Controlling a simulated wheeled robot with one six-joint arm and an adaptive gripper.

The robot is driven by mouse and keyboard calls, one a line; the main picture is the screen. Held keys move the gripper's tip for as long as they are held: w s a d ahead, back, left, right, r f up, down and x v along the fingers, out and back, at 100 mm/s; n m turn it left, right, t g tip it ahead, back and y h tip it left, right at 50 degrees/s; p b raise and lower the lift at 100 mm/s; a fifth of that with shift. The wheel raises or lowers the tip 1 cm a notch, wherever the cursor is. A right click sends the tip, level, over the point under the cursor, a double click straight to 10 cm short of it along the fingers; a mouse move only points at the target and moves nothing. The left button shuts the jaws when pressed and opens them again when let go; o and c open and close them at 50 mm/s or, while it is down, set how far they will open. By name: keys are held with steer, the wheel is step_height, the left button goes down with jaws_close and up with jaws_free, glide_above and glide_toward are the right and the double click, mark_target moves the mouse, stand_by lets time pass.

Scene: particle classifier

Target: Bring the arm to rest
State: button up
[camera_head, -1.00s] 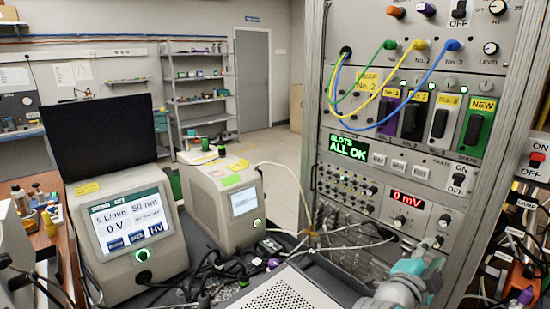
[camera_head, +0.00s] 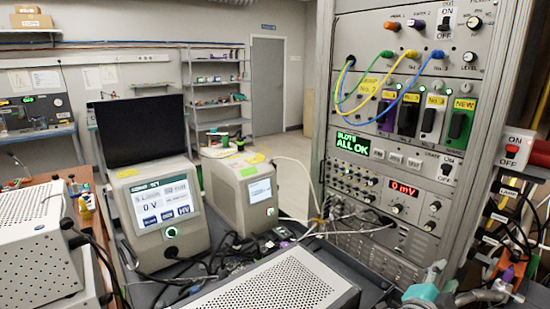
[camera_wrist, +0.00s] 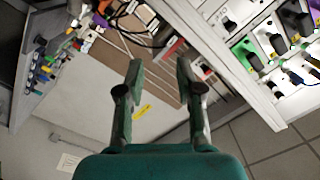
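My gripper (camera_wrist: 160,75) shows in the wrist view with its two fingers apart and nothing between them. It points toward a cluttered bench area, clear of contact as far as I can see. In the head view, part of my arm (camera_head: 425,292) shows low at the right, in front of the rack's lower right side. The fingertips cannot be made out there.
A tall instrument rack (camera_head: 322,110) with cables and an "ALL OK" display (camera_head: 352,144) stands close on the right. Cabled boxes (camera_head: 262,190) and a perforated case (camera_head: 275,285) crowd the bench. Open floor (camera_head: 296,150) lies behind, near the door (camera_head: 267,85).

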steer(key=s+a+f+n+t+y, duration=0.1)
steer(key=s+a+f+n+y, duration=0.3)
steer(key=f, duration=0.3)
steer(key=s+a+f+n+t+y, duration=0.1)
steer(key=s+a+f+n+y, duration=0.15)
steer(key=s+f+n, duration=0.35)
steer(key=s+a+f+n+t+y, duration=0.1)
steer(key=s+a+f+n+y, duration=0.3)
steer(key=f, duration=0.5)
steer(key=s+a+n+y, duration=0.1)
steer(key=s+a+n, duration=0.1)
steer(key=s, duration=1.2)
steer(key=s+a+r+n+y, duration=0.1)
steer(key=s+a+n+y, duration=0.1)
steer(key=s, duration=1.2)
steer(key=shift+s+a+n, duration=0.2)
steer(key=shift+a+n, duration=0.3)
steer(key=shift+a, duration=0.4)
